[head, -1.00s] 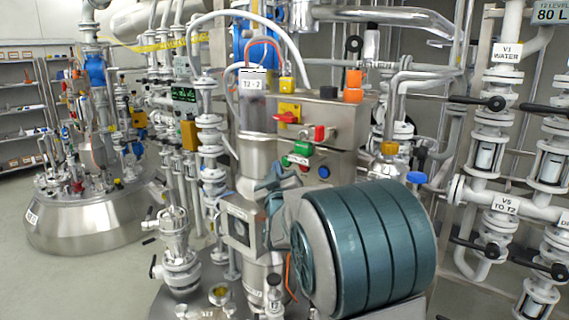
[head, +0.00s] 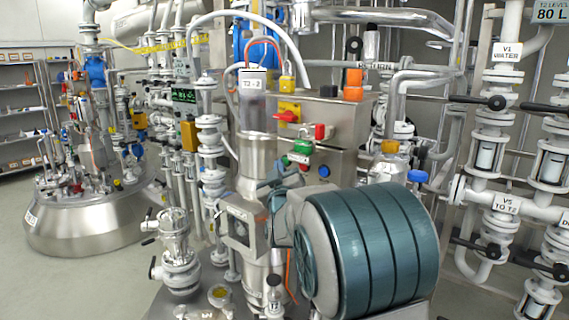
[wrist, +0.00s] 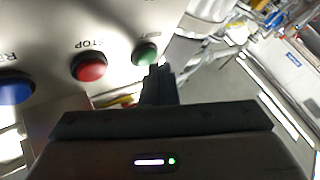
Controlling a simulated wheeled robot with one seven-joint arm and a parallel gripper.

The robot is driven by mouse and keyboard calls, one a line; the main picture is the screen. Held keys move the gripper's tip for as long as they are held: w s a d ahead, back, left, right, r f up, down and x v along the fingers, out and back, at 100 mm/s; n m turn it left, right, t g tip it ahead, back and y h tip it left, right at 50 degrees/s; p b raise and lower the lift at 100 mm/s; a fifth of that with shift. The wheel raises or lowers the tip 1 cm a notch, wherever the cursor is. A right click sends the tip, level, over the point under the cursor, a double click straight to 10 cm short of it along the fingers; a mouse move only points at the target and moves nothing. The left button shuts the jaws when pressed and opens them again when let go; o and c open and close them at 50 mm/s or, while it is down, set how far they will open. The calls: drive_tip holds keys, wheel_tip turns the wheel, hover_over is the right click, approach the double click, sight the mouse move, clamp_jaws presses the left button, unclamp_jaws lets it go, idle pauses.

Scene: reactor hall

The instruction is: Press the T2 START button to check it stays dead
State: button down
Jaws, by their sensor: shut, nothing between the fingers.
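The green button (wrist: 146,54) sits at the right end of a row on a steel panel in the wrist view; its label is too dim to read. A red button marked STOP (wrist: 89,66) and a blue button (wrist: 14,88) are beside it. In the head view my arm partly covers the area below the buttons.
A yellow switch with a red handle (head: 288,115) and a red knob (head: 320,131) are on the box above the buttons. Steel pipes and valves (head: 496,103) crowd the right. A large steel vessel (head: 85,222) stands left, with open floor before it.

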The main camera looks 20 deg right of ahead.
drive_tip(key=shift+w+d+b, duration=0.25)
drive_tip(key=shift+d+b, duration=0.1)
idle(0.4)
drive_tip(key=shift+s+a, duration=0.1)
drive_tip(key=shift+a, duration=0.05)
drive_tip(key=shift+s+a+b, duration=0.4)
drive_tip(key=shift+a+b, duration=0.05)
drive_tip(key=shift+a, duration=0.05)
idle(0.3)
drive_tip(key=s+a, duration=0.1)
drive_tip(key=a, duration=0.1)
drive_tip(key=s+a+b, duration=0.1)
drive_tip(key=s+a, duration=0.1)
idle(0.4)
idle(0.4)
